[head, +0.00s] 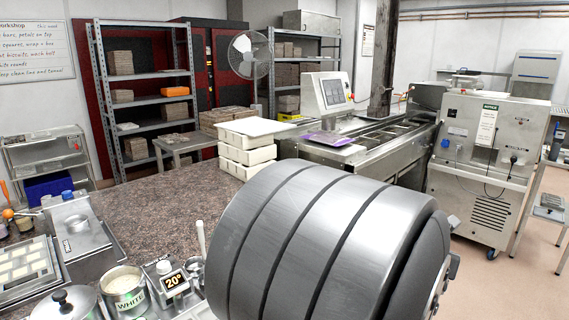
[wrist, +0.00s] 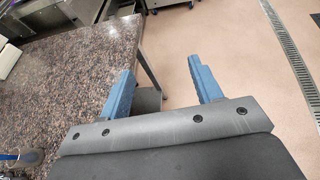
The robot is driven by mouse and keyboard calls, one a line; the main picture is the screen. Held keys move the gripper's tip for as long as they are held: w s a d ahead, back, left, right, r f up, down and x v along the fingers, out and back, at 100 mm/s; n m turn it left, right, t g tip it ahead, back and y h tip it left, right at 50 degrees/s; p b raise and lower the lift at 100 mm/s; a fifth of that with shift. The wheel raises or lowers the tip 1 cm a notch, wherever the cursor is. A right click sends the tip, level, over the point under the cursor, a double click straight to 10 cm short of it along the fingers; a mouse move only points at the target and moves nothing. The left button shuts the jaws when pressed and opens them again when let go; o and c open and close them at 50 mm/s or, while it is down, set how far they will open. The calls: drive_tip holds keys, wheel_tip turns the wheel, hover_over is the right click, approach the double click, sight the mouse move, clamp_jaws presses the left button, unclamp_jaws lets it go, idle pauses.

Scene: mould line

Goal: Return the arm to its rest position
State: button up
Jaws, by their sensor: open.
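My gripper (wrist: 160,66) shows in the wrist view with its two blue fingers apart and nothing between them. It is over the edge of the speckled brown stone worktop (wrist: 60,75), with the left finger against the view of the table edge and leg and the right finger over the pale floor (wrist: 235,50). In the head view a large grey banded link of my own arm fills the lower middle. It hides part of the worktop, and my gripper does not show there.
White stacked trays (head: 247,155) stand at the back. A steel machine (head: 485,160) is at the right. The middle left worktop is clear.

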drive_tip(key=o, duration=0.4)
drive_tip(key=shift+a, duration=0.1)
drive_tip(key=shift+c, duration=0.2)
drive_tip(key=o, duration=0.5)
drive_tip(key=w+a+f+n+y, duration=0.2)
drive_tip(key=w+a+f+n, duration=0.1)
drive_tip(key=a+n, duration=0.6)
drive_tip(key=shift+a+f+n+y, duration=0.2)
drive_tip(key=shift+f+n+y, duration=0.2)
drive_tip(key=shift+f, duration=0.25)
drive_tip(key=w+a+f+n+t+y, duration=0.1)
drive_tip(key=w+a+n+y, duration=0.15)
drive_tip(key=a+n, duration=1.35)
drive_tip(key=w+a+n+t+y, duration=0.15)
drive_tip(key=a+n+y, duration=0.25)
drive_tip(key=a+n, duration=1.25)
drive_tip(key=w+d+f+n, duration=0.1)
drive_tip(key=w+f, duration=0.3)
drive_tip(key=w, duration=0.4)
drive_tip(key=shift+w+d+f+n, duration=0.15)
drive_tip(key=shift+w+n, duration=0.2)
drive_tip(key=shift+n, duration=0.2)
